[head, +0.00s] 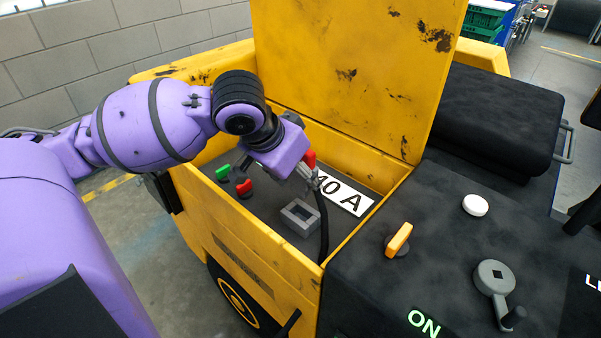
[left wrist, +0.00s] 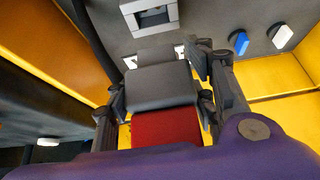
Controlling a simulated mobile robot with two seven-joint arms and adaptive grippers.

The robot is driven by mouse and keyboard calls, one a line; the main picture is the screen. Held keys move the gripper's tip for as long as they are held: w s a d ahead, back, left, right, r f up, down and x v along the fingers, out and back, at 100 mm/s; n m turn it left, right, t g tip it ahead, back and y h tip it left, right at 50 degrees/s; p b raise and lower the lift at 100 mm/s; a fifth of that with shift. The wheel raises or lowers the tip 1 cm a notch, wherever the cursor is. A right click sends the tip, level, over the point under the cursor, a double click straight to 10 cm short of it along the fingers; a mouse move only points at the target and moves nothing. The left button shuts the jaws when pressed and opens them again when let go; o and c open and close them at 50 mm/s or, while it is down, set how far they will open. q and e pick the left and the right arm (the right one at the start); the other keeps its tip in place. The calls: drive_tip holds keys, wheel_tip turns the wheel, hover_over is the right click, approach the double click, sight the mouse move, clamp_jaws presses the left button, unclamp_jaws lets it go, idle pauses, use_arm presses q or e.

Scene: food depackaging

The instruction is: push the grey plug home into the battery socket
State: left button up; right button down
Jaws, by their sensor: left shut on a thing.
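The grey plug (left wrist: 160,87) with its red rear part (left wrist: 162,126) sits between the fingers of my left gripper (left wrist: 162,100). In the head view my left gripper (head: 309,177) is over the open compartment, and the plug is mostly hidden by it; a bit of red (head: 310,159) shows. The grey square battery socket (head: 300,217) is on the compartment floor, below and nearer the camera than the gripper. It also shows at the top of the left wrist view (left wrist: 128,8), ahead of the plug and apart from it. My right gripper is not in view.
A black cable (head: 323,222) hangs beside the socket, near a white "40 A" label (head: 350,198). Green (head: 223,172) and red (head: 244,188) knobs stand at the left. The raised yellow lid (head: 350,75) and yellow compartment walls (head: 245,222) bound the space.

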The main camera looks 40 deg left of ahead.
sight(297, 190)
use_arm(q)
drive_tip(key=shift+r+p, duration=0.3)
wheel_tip(297, 190, down, 3)
drive_tip(key=shift+r+b, duration=0.15)
drive_tip(key=shift+b, duration=0.2)
drive_tip(key=shift+f+b, duration=0.3)
drive_tip(key=shift+f, duration=1.4)
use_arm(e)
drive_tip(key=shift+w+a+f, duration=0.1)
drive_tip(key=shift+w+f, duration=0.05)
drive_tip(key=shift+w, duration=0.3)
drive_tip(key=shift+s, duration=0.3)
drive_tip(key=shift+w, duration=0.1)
use_arm(q)
drive_tip(key=shift+p, duration=0.45)
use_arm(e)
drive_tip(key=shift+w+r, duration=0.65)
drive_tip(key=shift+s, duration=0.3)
